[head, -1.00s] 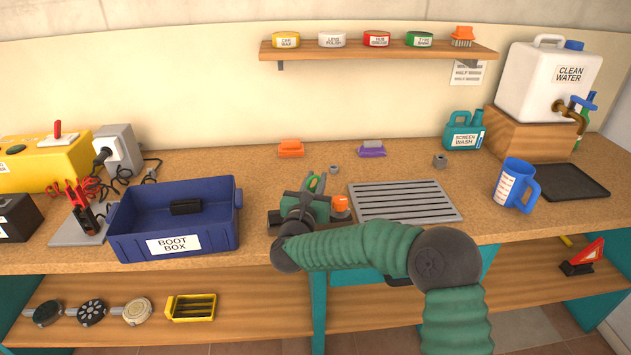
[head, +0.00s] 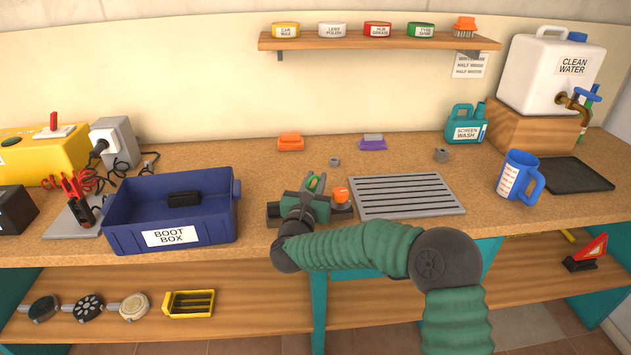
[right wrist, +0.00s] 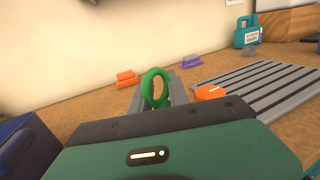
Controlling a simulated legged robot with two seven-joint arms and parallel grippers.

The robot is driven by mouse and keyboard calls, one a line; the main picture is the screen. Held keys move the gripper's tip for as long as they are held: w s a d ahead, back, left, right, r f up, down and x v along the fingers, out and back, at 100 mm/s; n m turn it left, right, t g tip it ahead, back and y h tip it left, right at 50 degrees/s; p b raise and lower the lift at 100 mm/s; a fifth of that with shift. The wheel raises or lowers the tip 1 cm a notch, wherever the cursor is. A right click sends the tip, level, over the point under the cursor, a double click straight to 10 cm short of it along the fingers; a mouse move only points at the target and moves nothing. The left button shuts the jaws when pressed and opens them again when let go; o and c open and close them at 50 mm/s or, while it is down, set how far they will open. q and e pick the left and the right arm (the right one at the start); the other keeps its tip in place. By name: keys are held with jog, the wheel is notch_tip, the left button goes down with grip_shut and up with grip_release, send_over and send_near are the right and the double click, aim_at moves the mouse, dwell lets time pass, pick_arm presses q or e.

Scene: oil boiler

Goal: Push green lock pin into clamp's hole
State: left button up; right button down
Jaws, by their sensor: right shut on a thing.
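The green lock pin shows as a ring (head: 314,182), standing up between the fingers of my right gripper (head: 313,184). In the right wrist view the green ring (right wrist: 155,87) sits between the two grey fingers (right wrist: 157,95), which are shut on it. The pin's lower part is hidden. Just right of the gripper, an orange knob (head: 341,194) stands on a dark base on the bench; it also shows in the right wrist view (right wrist: 210,92). This seems to be part of the clamp. The clamp's hole is hidden, so I cannot tell whether the pin is in it. My left gripper is out of view.
The blue boot box (head: 125,231) stands left of the gripper. A slotted grey grate (head: 405,194) lies close on the right.

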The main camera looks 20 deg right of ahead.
jog(key=shift+f, duration=0.2)
jog(key=c, duration=1.2)
grip_release()
jog(key=shift+s, duration=0.1)
jog(key=v, duration=1.6)
jog(key=shift+s+a+f, duration=0.15)
jog(key=shift+s+a, duration=0.1)
jog(key=shift+a, duration=0.05)
